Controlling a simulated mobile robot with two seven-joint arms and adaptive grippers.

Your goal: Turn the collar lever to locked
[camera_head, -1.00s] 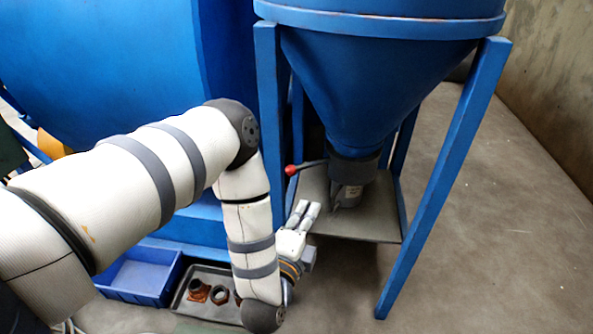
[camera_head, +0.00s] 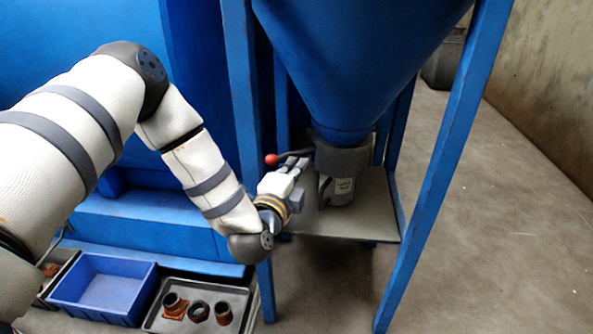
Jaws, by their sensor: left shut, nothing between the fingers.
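The collar (camera_head: 342,168) is a dark grey ring with a small pale label, under the blue hopper cone (camera_head: 350,70). Its lever ends in a red knob (camera_head: 271,160), which points to the left of the collar. My left gripper (camera_head: 297,164) is shut and empty, with its fingertips close beside the lever between the knob and the collar. I cannot tell whether the fingers touch the lever. The lever's arm is partly hidden behind the fingers. My right gripper is not in view.
Blue legs (camera_head: 446,165) stand around the hopper, one just left of my gripper. A grey plate (camera_head: 350,222) lies below the collar. A blue bin (camera_head: 103,288) and a metal tray (camera_head: 155,318) with rusty fittings sit at lower left.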

